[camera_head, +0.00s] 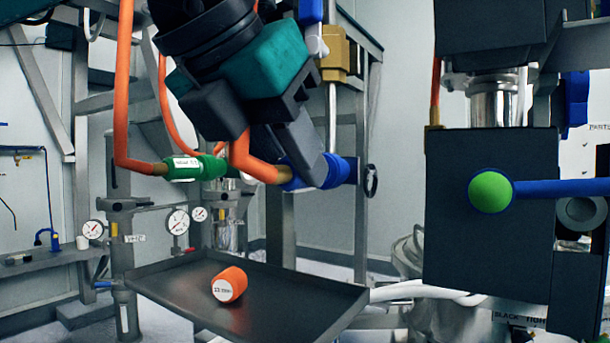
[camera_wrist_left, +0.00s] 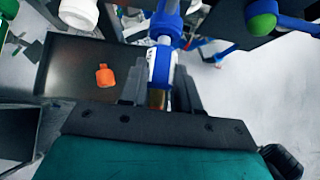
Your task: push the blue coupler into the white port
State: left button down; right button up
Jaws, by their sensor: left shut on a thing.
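My left gripper (camera_head: 312,168) is shut on the blue coupler (camera_head: 335,172), whose rear joins an orange hose (camera_head: 262,170). In the left wrist view the coupler (camera_wrist_left: 161,66) lies between the two dark fingers of my gripper (camera_wrist_left: 160,92), with its front pointing away from me. A whitish ring and a blue part (camera_wrist_left: 166,24) are straight ahead of it; I cannot tell whether this is the white port or whether the coupler touches it. In the head view the coupler's front end lies against a grey upright, and no white port shows clearly there. My right gripper is not in view.
A dark tray (camera_head: 185,293) holds an orange cap (camera_head: 229,284). A green coupler (camera_head: 195,167) on an orange hose is to the left. A dark box (camera_head: 500,245) and a blue lever with a green knob (camera_head: 490,191) stand at right. Gauges (camera_head: 178,221) are behind.

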aim_at(270, 168)
pick_arm(q)
jog(key=shift+s+a+b, duration=0.45)
jog(key=shift+s+a, duration=0.05)
jog(key=shift+s, duration=0.2)
jog(key=shift+s+a+b, duration=0.4)
jog(key=shift+s+a, duration=0.1)
jog(key=shift+s, duration=0.2)
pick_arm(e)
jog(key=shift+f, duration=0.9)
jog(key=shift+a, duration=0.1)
